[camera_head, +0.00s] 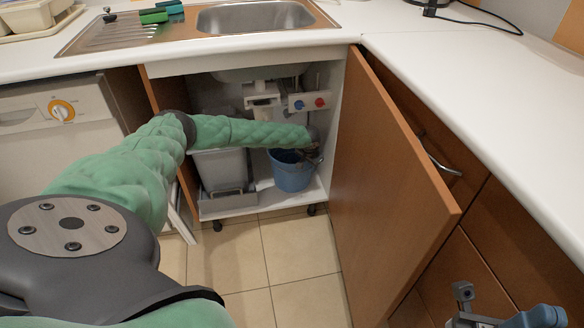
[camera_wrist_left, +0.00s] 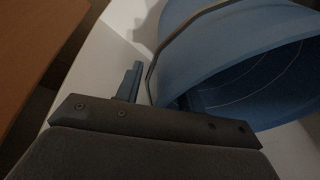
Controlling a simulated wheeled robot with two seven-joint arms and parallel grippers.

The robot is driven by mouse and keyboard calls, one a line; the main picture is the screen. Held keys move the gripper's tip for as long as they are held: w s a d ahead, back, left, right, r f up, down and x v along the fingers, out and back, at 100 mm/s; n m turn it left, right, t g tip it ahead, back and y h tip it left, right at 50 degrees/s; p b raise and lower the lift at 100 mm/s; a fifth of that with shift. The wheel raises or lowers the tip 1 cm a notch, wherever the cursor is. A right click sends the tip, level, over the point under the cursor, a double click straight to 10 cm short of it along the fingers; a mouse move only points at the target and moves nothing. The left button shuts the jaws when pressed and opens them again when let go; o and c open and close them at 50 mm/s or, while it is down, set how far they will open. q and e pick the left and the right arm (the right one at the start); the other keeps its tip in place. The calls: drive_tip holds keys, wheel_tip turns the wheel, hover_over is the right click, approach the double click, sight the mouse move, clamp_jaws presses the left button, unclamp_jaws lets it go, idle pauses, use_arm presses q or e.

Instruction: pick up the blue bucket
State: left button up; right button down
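The blue bucket (camera_head: 292,172) stands upright on the floor of the open sink cabinet. In the left wrist view the bucket (camera_wrist_left: 220,45) fills the upper right, with its opening facing lower right and its thin handle (camera_wrist_left: 153,75) along its side. My left gripper (camera_head: 314,150) is at the bucket's upper right side. In the wrist view its fingers (camera_wrist_left: 158,90) are apart, one outside the bucket and one at the rim, with the handle between them. Contact cannot be told. Part of my right gripper (camera_head: 500,312) shows at the lower right, away from the bucket; its fingertips are unclear.
A grey bin (camera_head: 222,170) stands left of the bucket. The open cabinet door (camera_head: 385,180) stands to the right. The sink (camera_head: 255,17) and white countertop (camera_head: 460,70) are above, and a drain pipe (camera_head: 262,92) hangs inside. Tiled floor (camera_head: 295,255) in front is clear.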

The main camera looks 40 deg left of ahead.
use_arm(q)
clamp_jaws()
drive_tip(key=shift+r, duration=0.1)
idle(1.3)
